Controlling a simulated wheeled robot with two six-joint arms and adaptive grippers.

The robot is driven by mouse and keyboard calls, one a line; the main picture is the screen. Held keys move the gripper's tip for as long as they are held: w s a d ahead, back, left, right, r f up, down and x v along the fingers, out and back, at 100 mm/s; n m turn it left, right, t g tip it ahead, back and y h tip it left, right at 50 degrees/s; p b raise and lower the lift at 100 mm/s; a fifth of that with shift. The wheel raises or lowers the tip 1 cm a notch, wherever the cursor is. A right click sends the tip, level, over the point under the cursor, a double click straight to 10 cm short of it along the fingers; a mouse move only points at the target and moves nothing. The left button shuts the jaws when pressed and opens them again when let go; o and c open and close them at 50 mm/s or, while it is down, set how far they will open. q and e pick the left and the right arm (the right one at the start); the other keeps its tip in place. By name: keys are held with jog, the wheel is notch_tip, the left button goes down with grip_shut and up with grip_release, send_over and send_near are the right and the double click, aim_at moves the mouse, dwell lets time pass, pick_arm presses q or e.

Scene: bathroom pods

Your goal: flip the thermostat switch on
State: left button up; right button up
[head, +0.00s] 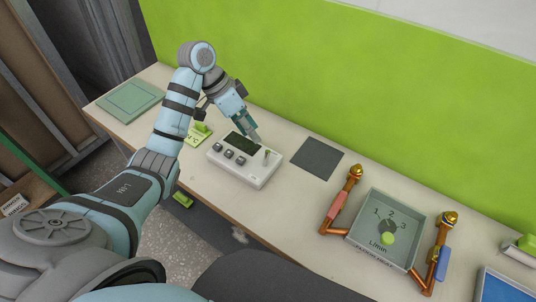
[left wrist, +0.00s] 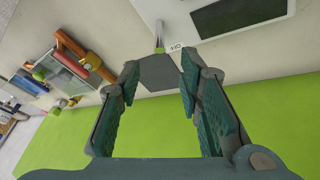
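The thermostat (head: 231,170) is a white box on the counter with a dark screen (head: 240,142) and a row of grey buttons. Its switch (head: 267,154) is a small metal lever at the right end of the top. My left gripper (head: 255,138) is just behind the box, pointing down close to the lever and screen. In the left wrist view, the left gripper (left wrist: 160,68) is open and empty. The switch lever (left wrist: 159,36) shows just past the fingertips, beside a small label (left wrist: 175,47). Contact with the lever cannot be told. My right gripper is not in view.
A dark grey square (head: 317,159) lies right of the thermostat. Further right stands a grey-green box with a dial (head: 415,225), between two orange jointed levers (head: 338,205) (head: 443,245). A green wall (head: 350,80) rises behind the counter. A green pad (head: 130,101) lies at the left.

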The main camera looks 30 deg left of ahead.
aim_at(268, 152)
pick_arm(q)
jog(key=b+x, duration=0.1)
jog(key=x, duration=0.2)
jog(key=b+x, duration=0.2)
jog(key=x, duration=0.1)
jog(key=shift+s+d+f, duration=0.15)
jog(key=shift+s+f, duration=0.05)
jog(key=f, duration=0.1)
jog(key=w+d+f, duration=0.1)
jog(key=shift+w+d+f+b, duration=0.2)
jog(key=shift+f+b, duration=0.2)
jog(key=shift+w+d+f, duration=0.1)
jog(key=shift+f, duration=0.3)
jog(key=shift+s+r, duration=0.15)
jog(key=shift+s, duration=0.05)
grip_shut()
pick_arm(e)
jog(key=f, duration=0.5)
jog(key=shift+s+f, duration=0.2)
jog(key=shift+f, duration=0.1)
